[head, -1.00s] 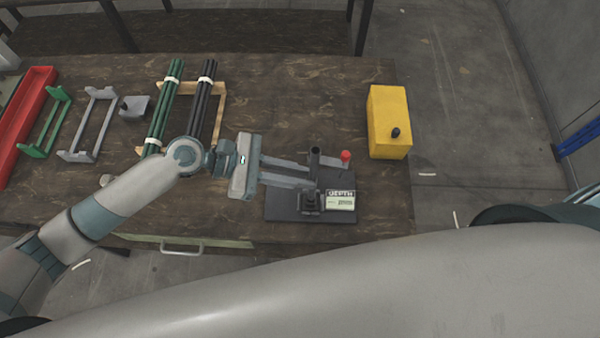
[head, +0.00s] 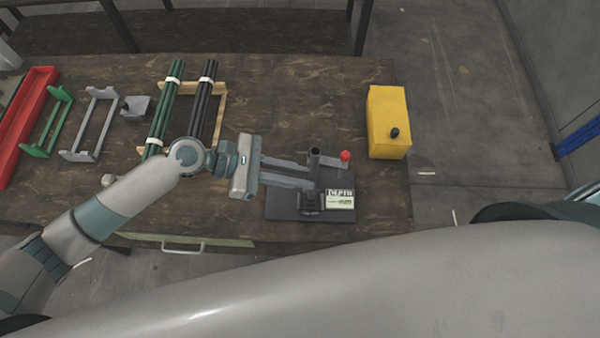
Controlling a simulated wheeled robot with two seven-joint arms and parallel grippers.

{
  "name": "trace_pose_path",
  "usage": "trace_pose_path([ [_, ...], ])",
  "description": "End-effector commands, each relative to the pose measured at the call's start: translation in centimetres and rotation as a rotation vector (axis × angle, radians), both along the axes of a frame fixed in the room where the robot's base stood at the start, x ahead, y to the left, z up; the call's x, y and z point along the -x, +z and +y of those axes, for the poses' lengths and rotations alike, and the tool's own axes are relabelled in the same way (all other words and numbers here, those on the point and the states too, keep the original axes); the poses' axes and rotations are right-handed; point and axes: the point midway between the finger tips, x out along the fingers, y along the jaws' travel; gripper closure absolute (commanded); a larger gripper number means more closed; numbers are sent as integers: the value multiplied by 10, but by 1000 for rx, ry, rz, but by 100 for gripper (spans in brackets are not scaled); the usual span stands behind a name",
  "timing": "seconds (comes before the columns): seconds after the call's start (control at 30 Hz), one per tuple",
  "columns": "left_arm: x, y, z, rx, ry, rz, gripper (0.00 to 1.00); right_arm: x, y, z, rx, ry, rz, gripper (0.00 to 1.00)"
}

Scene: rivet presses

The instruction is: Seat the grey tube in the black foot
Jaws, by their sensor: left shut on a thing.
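The grey tube (head: 315,158) stands roughly upright at the depth press, with its open dark top showing. My left gripper (head: 312,174) comes in from the left, its two long fingers shut on the tube. The tube's lower end is hidden by the fingers and the press, so I cannot tell whether it touches anything below. A dark block-like fitting (head: 311,203) sits on the dark base plate (head: 284,207) just below the fingers in the picture. I cannot tell for sure whether it is the black foot. My right gripper is not in view.
A red knob (head: 345,156) stands close to the tube's right. A label (head: 340,200) reading DEPTH lies on the plate. A yellow box (head: 388,108) is at the back right. Green rods (head: 163,115), black rods (head: 201,105), racks and a red tray (head: 24,120) fill the left.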

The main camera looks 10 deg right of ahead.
Motion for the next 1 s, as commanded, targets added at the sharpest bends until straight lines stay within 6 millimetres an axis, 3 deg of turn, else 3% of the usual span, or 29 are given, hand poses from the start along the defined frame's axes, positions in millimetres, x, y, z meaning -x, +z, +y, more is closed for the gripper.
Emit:
trace_pose_path([
  [1.0,0,-21,0,1,0,0,100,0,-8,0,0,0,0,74],
])
